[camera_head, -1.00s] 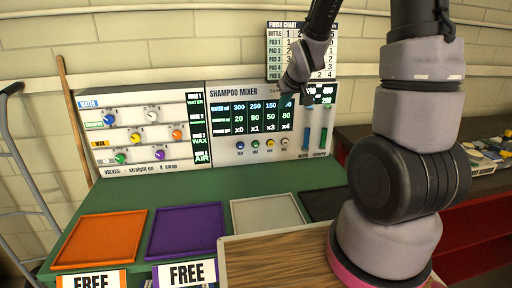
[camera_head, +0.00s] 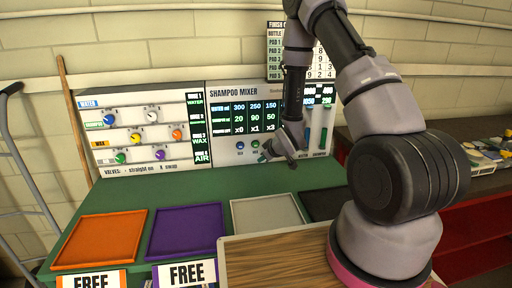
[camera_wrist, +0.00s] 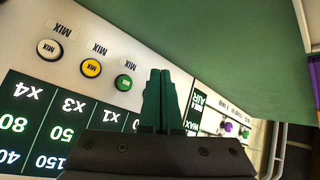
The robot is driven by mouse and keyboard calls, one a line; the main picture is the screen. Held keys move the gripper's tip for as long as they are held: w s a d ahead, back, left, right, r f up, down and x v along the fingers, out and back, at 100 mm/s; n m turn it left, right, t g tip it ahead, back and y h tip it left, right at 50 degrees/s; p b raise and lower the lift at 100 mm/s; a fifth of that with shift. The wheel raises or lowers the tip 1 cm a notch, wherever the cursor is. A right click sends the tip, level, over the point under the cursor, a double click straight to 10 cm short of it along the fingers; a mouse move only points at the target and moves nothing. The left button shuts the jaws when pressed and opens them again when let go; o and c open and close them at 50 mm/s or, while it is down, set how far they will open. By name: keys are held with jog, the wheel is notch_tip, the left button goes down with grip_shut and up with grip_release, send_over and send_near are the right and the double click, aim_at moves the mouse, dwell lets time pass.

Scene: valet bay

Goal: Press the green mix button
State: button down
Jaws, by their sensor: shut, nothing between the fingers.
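The green mix button (camera_wrist: 124,83) is a small round button marked MIX on the shampoo mixer panel (camera_head: 222,150). In the wrist view, which is upside down, it lies just left of my gripper's fingertips (camera_wrist: 160,74), with a gap in the picture. In the head view the green button (camera_head: 255,145) shows left of my gripper (camera_head: 268,153), which is in front of the panel. The fingers are together and empty. I cannot tell how far they stand from the panel face.
Yellow (camera_wrist: 91,68) and white (camera_wrist: 49,48) mix buttons stand in the same row; a blue one (camera_head: 240,146) shows in the head view. A valve panel (camera_head: 140,130) is at left. Orange (camera_head: 100,240), purple (camera_head: 186,231) and grey (camera_head: 266,214) trays lie on the green bench.

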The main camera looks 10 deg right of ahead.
jog(key=w, duration=0.8)
jog(key=shift+w, duration=0.4)
jog(key=shift+w, duration=0.15)
dwell(1.9)
jog(key=shift+w, duration=0.25)
jog(key=shift+w+r, duration=0.1)
jog(key=shift+w, duration=0.5)
dwell(0.7)
jog(key=shift+s, duration=1)
jog(key=shift+s, duration=2.5)
